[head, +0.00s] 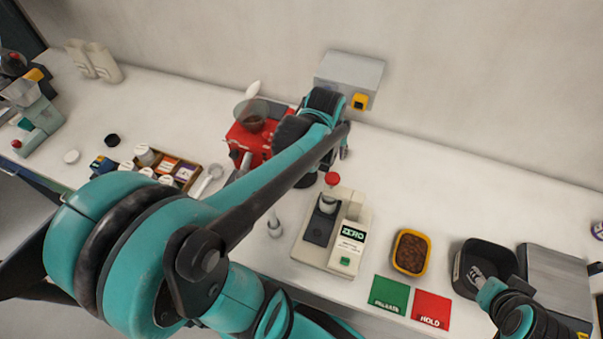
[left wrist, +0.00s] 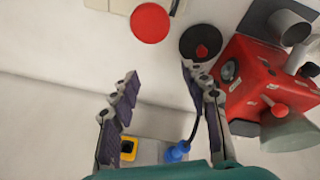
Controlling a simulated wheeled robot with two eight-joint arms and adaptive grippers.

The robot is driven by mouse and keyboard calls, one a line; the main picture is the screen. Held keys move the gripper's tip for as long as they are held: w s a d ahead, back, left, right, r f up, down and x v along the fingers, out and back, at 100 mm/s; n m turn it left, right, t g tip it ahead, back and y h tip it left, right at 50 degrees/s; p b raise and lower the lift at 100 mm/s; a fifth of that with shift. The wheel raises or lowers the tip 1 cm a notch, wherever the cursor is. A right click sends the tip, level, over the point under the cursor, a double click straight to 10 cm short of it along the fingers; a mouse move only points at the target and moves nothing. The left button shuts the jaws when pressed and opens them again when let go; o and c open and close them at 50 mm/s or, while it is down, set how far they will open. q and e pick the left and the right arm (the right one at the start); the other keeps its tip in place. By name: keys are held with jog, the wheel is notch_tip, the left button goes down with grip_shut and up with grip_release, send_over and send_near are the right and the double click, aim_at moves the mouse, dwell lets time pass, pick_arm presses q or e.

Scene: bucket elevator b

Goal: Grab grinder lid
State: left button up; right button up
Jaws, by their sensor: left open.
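The grinder is a red machine (head: 243,138) with a clear hopper (head: 246,112) holding dark contents; it also shows at the right of the left wrist view (left wrist: 262,75). A black round lid with a red knob (left wrist: 203,48) lies beside it on the counter. In the head view the lid is mostly hidden under my left arm. My left gripper (left wrist: 160,74) is open and empty; its right fingertip is close to the lid's near edge in the picture, and I cannot tell if they touch. My right gripper (head: 482,280) is over a black bin (head: 468,292); its jaws are unclear.
A white scale device (head: 347,245) with a red knob (head: 332,179) stands right of the grinder. A grey box with a yellow switch (head: 359,102) is at the wall. A tray of jars (head: 185,183), a yellow dish (head: 427,262) and green and red mats (head: 388,294) occupy the counter.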

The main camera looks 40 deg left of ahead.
pick_arm(q)
jog(key=w+a+f+n+g, duration=0.1)
jog(key=a+f+n, duration=0.1)
jog(key=a+f, duration=0.2)
jog(key=w+a+f+n+g, duration=0.1)
jog(key=a+f+n, duration=0.2)
jog(key=a+f, duration=0.1)
jog(key=w+a+f+n+g, duration=0.1)
jog(key=a+f+n, duration=0.2)
jog(key=a+f, duration=0.1)
jog(key=shift+w+f+h, duration=0.3)
jog(key=shift+w+h, duration=0.05)
jog(key=shift+h, duration=0.05)
jog(key=f, duration=0.4)
jog(key=f+b, duration=0.1)
jog(key=f, duration=0.3)
jog(key=shift+s+a+f, duration=0.2)
jog(key=shift+f, duration=0.05)
jog(key=shift+r, duration=0.1)
grip_shut()
